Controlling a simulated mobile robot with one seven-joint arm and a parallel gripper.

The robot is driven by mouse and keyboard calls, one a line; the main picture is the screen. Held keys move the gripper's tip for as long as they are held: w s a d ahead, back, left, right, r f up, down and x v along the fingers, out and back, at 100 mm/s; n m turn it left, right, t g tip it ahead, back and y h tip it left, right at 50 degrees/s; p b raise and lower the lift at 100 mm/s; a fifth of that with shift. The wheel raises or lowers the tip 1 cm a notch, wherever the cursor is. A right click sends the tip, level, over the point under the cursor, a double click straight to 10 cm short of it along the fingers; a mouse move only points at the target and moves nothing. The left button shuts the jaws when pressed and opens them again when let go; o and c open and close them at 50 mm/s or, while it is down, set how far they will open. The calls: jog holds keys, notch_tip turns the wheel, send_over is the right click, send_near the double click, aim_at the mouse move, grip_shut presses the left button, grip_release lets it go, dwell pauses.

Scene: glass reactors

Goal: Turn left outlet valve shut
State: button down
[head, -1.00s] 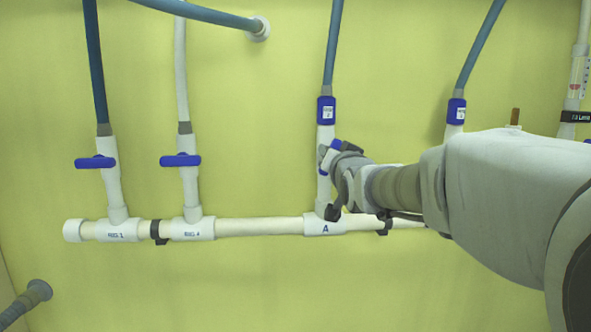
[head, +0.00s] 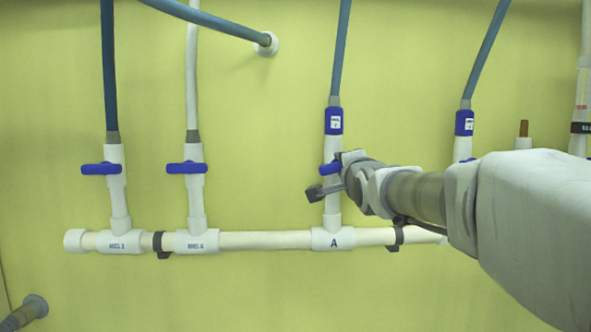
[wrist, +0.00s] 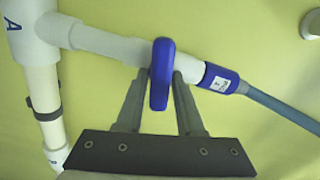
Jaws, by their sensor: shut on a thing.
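The blue valve handle (head: 328,169) is on the white upright pipe above the tee marked A; it also shows in the wrist view (wrist: 161,74). It lies crosswise to its pipe, about level in the head view. My gripper (head: 336,176) is at this handle, coming from the right. In the wrist view my gripper (wrist: 161,76) has one finger on each side of the handle and is shut on it. My gripper hides the handle's right part in the head view. A blue labelled collar (head: 333,121) sits above it on the same pipe.
Two more blue valve handles (head: 101,169) (head: 187,168) stand level on pipes at the left. A white horizontal pipe (head: 265,240) joins the tees below. Another blue collar (head: 464,123) is at the right, with its lower pipe partly behind my arm. Bare yellow wall lies between the pipes.

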jog(key=shift+m, duration=1.2)
jog(key=c, duration=0.7)
grip_release()
jog(key=shift+f, duration=0.1)
jog(key=s+b, duration=0.2)
jog(key=s, duration=1.5)
jog(key=shift+s, duration=0.2)
jog(key=shift+f, duration=0.1)
